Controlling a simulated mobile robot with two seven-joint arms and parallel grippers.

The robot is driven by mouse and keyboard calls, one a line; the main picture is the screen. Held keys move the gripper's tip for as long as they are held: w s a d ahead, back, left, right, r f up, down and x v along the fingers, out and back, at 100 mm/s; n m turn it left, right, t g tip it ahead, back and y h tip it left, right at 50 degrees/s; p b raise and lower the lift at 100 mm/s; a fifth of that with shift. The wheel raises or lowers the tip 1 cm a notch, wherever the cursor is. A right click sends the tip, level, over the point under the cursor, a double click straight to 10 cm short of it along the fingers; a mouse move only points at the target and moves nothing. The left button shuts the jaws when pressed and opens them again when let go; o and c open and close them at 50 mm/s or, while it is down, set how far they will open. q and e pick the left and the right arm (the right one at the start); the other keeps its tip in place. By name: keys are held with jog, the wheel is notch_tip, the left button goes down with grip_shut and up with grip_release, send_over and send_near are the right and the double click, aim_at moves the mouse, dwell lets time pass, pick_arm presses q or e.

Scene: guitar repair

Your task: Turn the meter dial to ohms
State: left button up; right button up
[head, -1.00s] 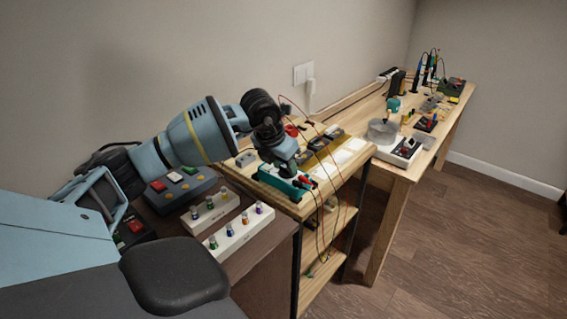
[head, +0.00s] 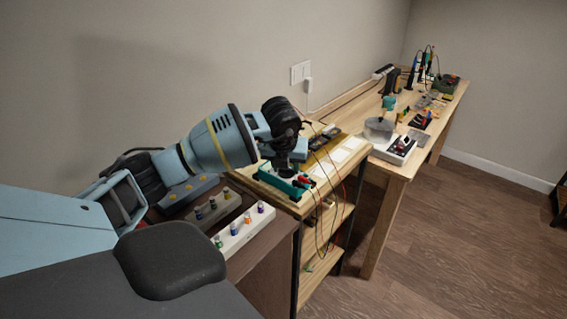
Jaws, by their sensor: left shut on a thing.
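The meter (head: 272,182), a teal-edged box with red and black plugs and leads at its right end, lies on the wooden shelf top. My left gripper (head: 284,171) points down onto the meter's face and is shut on the meter's dial. The dial is hidden behind the fingers, so its setting cannot be read. My right gripper is not in view.
Red, yellow and dark test leads (head: 330,225) hang over the shelf's front edge. A wooden workbench (head: 385,163) with tools and a round grey pot (head: 378,130) extends behind.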

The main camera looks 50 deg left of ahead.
pick_arm(q)
jog(key=shift+d+n, duration=0.1)
jog(key=shift+n, duration=0.3)
jog(key=o, duration=0.7)
jog(key=shift+r, duration=0.1)
jog(key=v, duration=0.7)
jog(key=shift+r, duration=0.25)
jog(key=shift+d, duration=0.15)
